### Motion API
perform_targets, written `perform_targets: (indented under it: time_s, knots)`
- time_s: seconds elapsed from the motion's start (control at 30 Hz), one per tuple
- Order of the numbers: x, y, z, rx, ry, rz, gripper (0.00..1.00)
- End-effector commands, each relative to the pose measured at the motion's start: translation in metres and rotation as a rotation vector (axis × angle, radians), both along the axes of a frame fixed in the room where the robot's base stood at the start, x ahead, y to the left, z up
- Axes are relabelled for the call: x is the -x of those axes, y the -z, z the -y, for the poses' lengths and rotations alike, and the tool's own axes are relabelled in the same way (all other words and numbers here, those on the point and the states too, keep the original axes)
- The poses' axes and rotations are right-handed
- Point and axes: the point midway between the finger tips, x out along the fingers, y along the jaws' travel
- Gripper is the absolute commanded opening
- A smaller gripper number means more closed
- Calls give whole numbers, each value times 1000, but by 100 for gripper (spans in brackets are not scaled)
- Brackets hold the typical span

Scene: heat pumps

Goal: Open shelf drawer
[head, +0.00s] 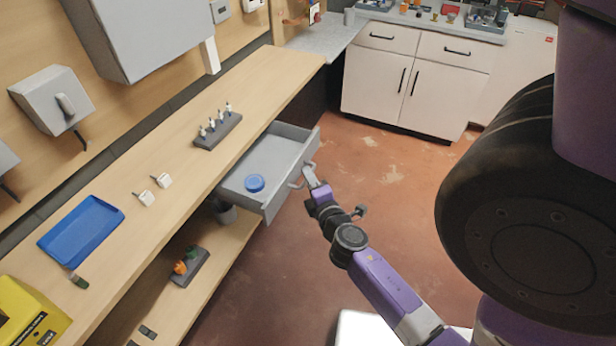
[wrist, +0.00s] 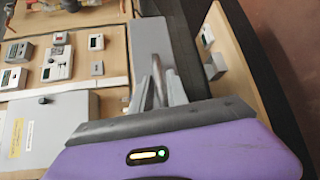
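The grey shelf drawer (head: 268,162) stands pulled well out from under the long wooden counter. A round blue object (head: 255,183) lies inside it. The drawer's handle (head: 296,183) is on its front, facing the open floor. My gripper (head: 309,174) is at this handle, with my arm reaching in from the lower right. In the wrist view, the two grey fingers of my gripper (wrist: 159,88) stand close on either side of the grey handle bar (wrist: 157,78), shut on it. The fingers' exact contact is partly hidden in the head view.
The wooden counter (head: 170,175) carries a blue tray (head: 80,230), a dark rack (head: 218,130) with several small pieces, and white fittings. A lower shelf (head: 160,292) lies below. White cabinets (head: 408,85) stand at the back. The reddish floor (head: 385,180) is clear before the drawer.

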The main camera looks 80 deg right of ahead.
Motion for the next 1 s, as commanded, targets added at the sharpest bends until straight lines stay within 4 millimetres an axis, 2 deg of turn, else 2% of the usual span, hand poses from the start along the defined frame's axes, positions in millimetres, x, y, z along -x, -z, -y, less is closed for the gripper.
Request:
perform_targets:
  time_s: [0.2,0.43,1.0]
  knots:
    - [18,-1,-30,-1,-1,-2,20]
    - [31,-6,-52,-2,-1,0,20]
    - [34,-10,-58,-1,-1,1,20]
